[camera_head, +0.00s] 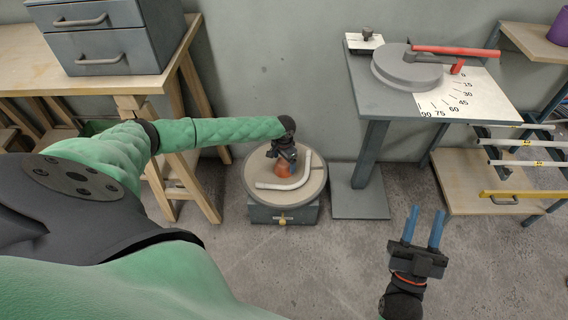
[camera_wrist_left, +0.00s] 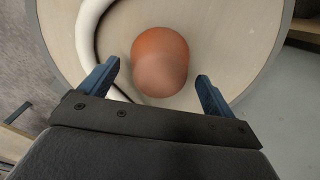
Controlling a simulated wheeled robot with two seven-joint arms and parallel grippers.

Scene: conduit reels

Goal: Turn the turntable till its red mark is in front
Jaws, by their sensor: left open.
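The turntable (camera_head: 318,180) is a round pale disc with a grey rim on a low grey base, on the floor in the middle of the head view. A rounded orange-brown knob (camera_wrist_left: 160,62) stands on the disc. A white bent conduit (camera_head: 304,170) lies beside it, also in the left wrist view (camera_wrist_left: 88,28). My left gripper (camera_head: 285,163) is above the disc, open, with its fingers (camera_wrist_left: 157,72) on either side of the knob, apparently apart from it. I cannot make out a red mark. My right gripper (camera_head: 425,210) is open and empty, over the floor.
A brass knob (camera_head: 282,220) sits on the base's front. A wooden bench (camera_head: 28,75) with a grey drawer unit (camera_head: 110,50) is at left. A bending table (camera_head: 365,100) stands right of the turntable, and a conduit rack (camera_head: 520,160) is far right. Floor in front is clear.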

